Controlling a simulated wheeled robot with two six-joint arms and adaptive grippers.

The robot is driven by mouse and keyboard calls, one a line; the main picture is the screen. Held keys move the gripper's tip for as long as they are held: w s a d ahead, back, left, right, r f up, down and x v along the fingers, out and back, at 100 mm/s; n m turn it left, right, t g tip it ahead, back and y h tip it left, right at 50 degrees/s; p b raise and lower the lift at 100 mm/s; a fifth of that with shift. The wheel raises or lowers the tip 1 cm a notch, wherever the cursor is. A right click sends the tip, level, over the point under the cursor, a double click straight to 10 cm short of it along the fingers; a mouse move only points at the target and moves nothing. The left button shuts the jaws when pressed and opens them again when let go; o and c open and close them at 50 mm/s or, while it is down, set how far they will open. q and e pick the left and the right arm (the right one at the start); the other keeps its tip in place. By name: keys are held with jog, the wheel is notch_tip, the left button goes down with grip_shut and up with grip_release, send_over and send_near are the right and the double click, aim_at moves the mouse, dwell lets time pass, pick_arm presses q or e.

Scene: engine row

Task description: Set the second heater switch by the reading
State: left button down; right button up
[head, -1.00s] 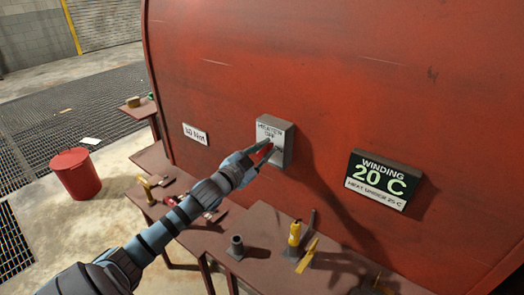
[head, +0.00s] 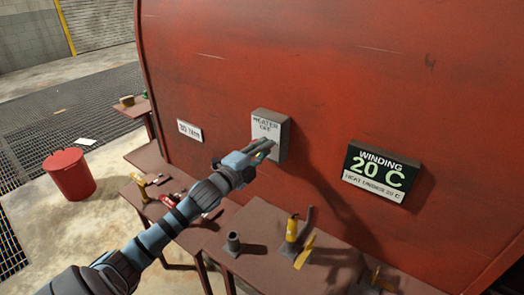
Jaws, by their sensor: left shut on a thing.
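A grey heater switch box (head: 271,122) is fixed to the curved red machine casing; its plate reads "HEATER" with "OFF" below. My left gripper (head: 263,150) is at the lower front of the box, its fingers shut on the switch's lever, which they mostly hide. I cannot tell the lever's position. A winding display (head: 381,172) to the right reads "WINDING 20 C", with a smaller line below that looks like "HEAT UNDER 20 C" or 25 C. My right gripper is not in view.
A small white label plate (head: 189,131) is on the casing left of the box. A red bin (head: 71,174) stands on the floor at left.

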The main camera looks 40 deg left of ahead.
pick_arm(q)
jog(key=shift+r+m, duration=0.1)
jog(key=shift+m, duration=0.5)
dwell(1.1)
dwell(0.9)
jog(key=c, duration=1.5)
grip_release()
jog(key=shift+w, duration=0.1)
jog(key=shift+c, duration=0.2)
jog(key=shift+w+a+f, duration=0.15)
jog(key=shift+f, duration=0.1)
jog(key=shift+s, duration=3.75)
